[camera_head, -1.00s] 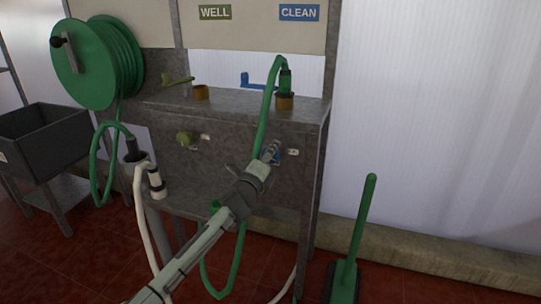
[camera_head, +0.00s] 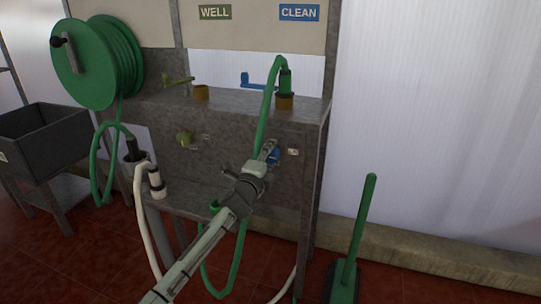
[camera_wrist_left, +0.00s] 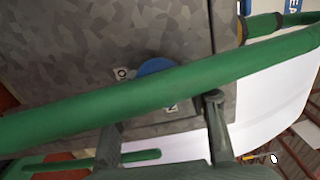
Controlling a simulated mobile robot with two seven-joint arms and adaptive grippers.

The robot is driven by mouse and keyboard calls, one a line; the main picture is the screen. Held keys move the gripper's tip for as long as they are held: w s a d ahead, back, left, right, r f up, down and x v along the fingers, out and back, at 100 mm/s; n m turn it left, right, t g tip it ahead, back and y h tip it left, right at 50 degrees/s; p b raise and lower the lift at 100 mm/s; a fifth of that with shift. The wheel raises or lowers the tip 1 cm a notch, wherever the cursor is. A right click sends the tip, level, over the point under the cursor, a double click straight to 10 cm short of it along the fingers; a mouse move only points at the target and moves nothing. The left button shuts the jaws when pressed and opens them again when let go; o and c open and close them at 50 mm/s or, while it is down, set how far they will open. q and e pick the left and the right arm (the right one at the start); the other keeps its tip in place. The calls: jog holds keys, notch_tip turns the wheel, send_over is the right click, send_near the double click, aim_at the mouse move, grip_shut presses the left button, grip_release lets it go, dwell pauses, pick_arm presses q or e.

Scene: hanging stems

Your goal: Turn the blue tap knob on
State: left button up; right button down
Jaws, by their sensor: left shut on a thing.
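The blue tap knob (camera_head: 276,156) is on the front of the grey metal stand, under the CLEAN sign. My left gripper (camera_head: 269,149) is just left of it and covers part of it in the head view. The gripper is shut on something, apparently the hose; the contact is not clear. No finger visibly touches the knob. My right gripper is not in view.
An olive knob (camera_head: 184,139) sits left on the same stand (camera_head: 220,180). A green hose reel (camera_head: 92,62) and a dark basin (camera_head: 45,140) are at the left. A green-handled tool (camera_head: 357,235) stands on the right, where the floor is otherwise mostly clear.

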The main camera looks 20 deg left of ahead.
pick_arm(q)
jog(key=o, duration=1.2)
jog(key=s, duration=1.2)
jog(key=shift+a, duration=0.2)
